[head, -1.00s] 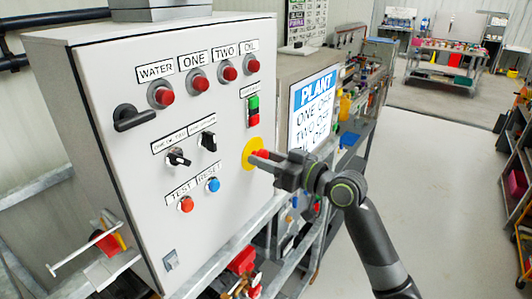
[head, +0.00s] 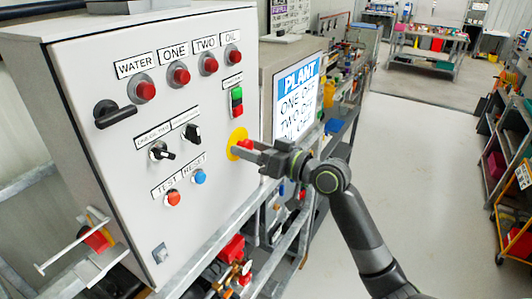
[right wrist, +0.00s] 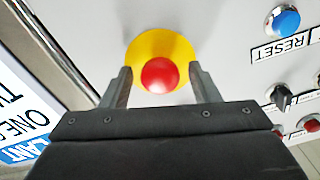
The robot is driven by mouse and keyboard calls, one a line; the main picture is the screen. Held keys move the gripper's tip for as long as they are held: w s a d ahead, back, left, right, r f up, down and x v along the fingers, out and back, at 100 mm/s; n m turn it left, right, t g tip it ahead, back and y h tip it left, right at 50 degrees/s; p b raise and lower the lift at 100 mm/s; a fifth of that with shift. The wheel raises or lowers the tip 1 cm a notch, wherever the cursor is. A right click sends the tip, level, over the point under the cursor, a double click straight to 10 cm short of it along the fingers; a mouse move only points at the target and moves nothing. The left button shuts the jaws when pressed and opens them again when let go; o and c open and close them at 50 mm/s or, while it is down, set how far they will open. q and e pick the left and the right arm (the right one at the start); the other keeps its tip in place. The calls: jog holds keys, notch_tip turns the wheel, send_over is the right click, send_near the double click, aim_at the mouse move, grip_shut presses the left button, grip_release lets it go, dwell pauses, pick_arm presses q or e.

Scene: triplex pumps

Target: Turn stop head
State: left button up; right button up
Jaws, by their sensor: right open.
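The stop head is a red round knob (right wrist: 159,75) on a yellow disc (right wrist: 178,47), mounted on the front of a grey control cabinet (head: 95,180). In the head view the red knob (head: 245,144) shows beside the fingers of my right gripper (head: 247,149), which partly cover the yellow disc. In the right wrist view my right gripper (right wrist: 161,85) is open, with one finger on each side of the red knob. Gaps show between the fingers and the knob. My left gripper is not in view.
The panel also has a green and red button pair (head: 237,101), selector switches (head: 161,152), a blue reset button (head: 199,177) and a black handle (head: 113,114). A PLANT sign (head: 298,98) stands just right of the cabinet. Metal rails (head: 215,244) run below.

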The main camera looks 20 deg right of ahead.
jog(key=b+v, duration=0.3)
jog(key=v, duration=1.4)
jog(key=shift+s+d+f, duration=0.1)
jog(key=shift+s+d, duration=0.05)
dwell(0.4)
